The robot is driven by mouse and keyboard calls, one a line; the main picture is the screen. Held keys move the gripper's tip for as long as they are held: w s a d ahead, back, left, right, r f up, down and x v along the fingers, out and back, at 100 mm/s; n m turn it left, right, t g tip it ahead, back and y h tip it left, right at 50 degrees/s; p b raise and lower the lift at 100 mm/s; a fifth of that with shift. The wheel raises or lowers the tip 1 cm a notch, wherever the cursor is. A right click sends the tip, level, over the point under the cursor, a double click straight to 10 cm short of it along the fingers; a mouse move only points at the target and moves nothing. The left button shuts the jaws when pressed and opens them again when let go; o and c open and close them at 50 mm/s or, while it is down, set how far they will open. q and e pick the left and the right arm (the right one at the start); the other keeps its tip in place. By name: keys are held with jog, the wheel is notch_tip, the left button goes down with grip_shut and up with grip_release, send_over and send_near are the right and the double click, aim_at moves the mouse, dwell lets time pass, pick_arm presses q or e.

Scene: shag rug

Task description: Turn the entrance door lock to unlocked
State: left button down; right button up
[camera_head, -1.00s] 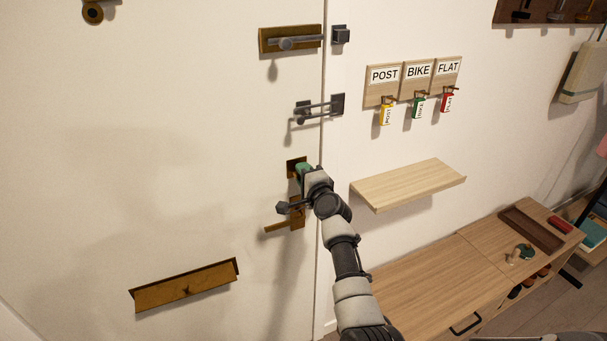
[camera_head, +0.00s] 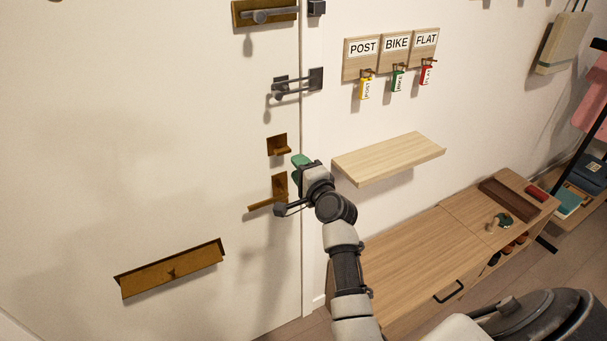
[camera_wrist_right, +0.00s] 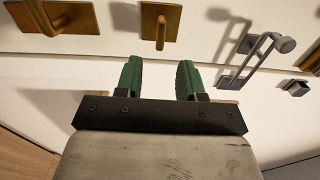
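The entrance door (camera_head: 150,120) is a pale panel with several fittings. Its lock is a small brass plate with a turn piece (camera_head: 278,146), above the brass lever handle (camera_head: 268,203). The turn piece looks roughly level in the head view. The lock also shows at the top of the right wrist view (camera_wrist_right: 160,22), beyond the fingers. My right gripper (camera_head: 301,161) is just right of the lock and apart from it. In the right wrist view its green fingers (camera_wrist_right: 158,80) are spread with nothing between them. My left gripper is not in view.
A bar latch (camera_head: 265,14) and a door guard (camera_head: 297,85) are above the lock, a letter slot (camera_head: 172,268) below left. A wooden shelf (camera_head: 388,158) juts from the wall beside my right arm. Labelled key hooks (camera_head: 390,55) hang above it; a wooden bench (camera_head: 430,245) stands below.

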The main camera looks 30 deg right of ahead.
jog(key=shift+s, duration=1)
jog(key=s+a+f+n+g+y, duration=0.1)
jog(key=a+f+n+g, duration=0.1)
jog(key=f, duration=0.7)
jog(key=s+a+f+n+g, duration=0.1)
jog(key=a+f+n+g, duration=0.15)
jog(key=f, duration=0.65)
jog(key=s+a+f+n+g+b, duration=0.1)
jog(key=s+a+f+n+g, duration=0.1)
jog(key=s+f, duration=0.35)
jog(key=s+a+f+n+g, duration=0.1)
jog(key=s+a+f+n, duration=0.15)
jog(key=f, duration=0.65)
jog(key=s+a+f+n+g+b, duration=0.1)
jog(key=s+f+n+g, duration=0.1)
jog(key=s+f, duration=0.35)
jog(key=s+f+n+g, duration=0.2)
jog(key=s+f, duration=0.4)
jog(key=s, duration=0.6)
jog(key=s+f+n+g, duration=0.3)
jog(key=s+f, duration=0.4)
jog(key=s, duration=0.5)
jog(key=s+f+n+g, duration=0.2)
jog(key=s+f+n, duration=0.3)
jog(key=s, duration=0.7)
notch_tip(320, 180, down, 2)
jog(key=shift+f+b, duration=0.15)
jog(key=shift+b, duration=0.25)
jog(key=shift+a+g, duration=0.1)
jog(key=shift+g, duration=0.15)
